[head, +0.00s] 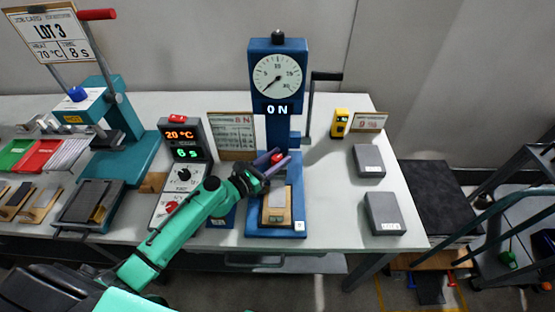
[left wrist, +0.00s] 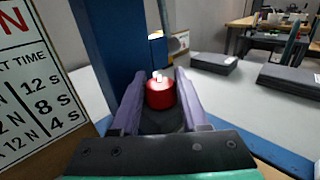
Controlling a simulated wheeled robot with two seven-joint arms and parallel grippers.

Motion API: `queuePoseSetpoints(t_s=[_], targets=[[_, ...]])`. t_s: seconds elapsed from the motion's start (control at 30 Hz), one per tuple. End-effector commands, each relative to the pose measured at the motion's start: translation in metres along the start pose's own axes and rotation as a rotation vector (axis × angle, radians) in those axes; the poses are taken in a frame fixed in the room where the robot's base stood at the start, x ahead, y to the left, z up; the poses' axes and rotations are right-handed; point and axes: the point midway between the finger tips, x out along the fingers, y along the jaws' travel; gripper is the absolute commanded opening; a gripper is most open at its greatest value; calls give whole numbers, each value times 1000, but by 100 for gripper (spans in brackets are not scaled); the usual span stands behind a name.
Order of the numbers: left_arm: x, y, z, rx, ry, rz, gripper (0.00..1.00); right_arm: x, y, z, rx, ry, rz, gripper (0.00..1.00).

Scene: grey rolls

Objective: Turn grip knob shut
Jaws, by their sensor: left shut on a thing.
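The red grip knob (head: 277,157) is on the blue pull-test stand (head: 263,122), below its round dial (head: 277,77) and a display reading 0 N. My left gripper (head: 279,160) reaches it from the left and is shut on it. In the left wrist view the red knob (left wrist: 160,94), with a small pale mark on top, sits between the two purple fingers of my left gripper (left wrist: 161,92). Under the gripper a pale strip on a tan block (head: 277,207) lies on the stand's base. My right gripper is not in view.
A crank lever (head: 309,110) stands right of the stand's column. A control box (head: 184,165) showing 20 °C and 6 s and a chart card (head: 232,134) are to the left. A yellow device (head: 340,123) and grey blocks (head: 385,213) lie right, with bare table between.

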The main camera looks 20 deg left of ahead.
Motion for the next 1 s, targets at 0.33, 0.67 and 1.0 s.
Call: queuePoseSetpoints(t_s=[0.33, 0.67, 1.0], targets=[[0, 0, 0, 0, 1, -15, 0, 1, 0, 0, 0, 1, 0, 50], [0, 0, 0, 0, 0, -14, 74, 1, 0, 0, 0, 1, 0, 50], [0, 0, 1, -1, 0, 1, 74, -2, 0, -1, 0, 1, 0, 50]])
